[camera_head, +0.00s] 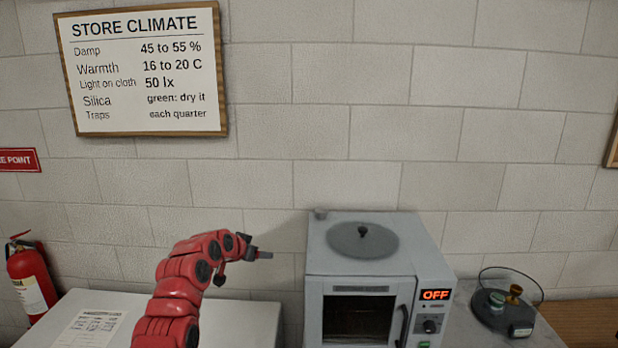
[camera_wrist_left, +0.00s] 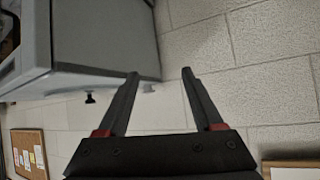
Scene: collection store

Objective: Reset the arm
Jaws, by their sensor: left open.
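My left arm is red and comes up from the lower left in the head view. Its gripper (camera_head: 262,254) is in the air in front of the block wall, left of the grey oven (camera_head: 314,270). In the left wrist view the two dark fingers of the gripper (camera_wrist_left: 160,75) are spread apart with nothing between them. The wrist view is turned on its side and shows the grey oven (camera_wrist_left: 105,35) at upper left, beyond the fingers. My right gripper is in neither view.
The oven's display (camera_head: 435,295) reads OFF, and a round grey lid (camera_head: 345,243) with a knob lies on top. Right of it stands a dark round device (camera_head: 490,308) with a clear cover. A white surface (camera_head: 245,325) with a printed sheet (camera_head: 88,328) is at left. A fire extinguisher (camera_head: 30,280) stands far left.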

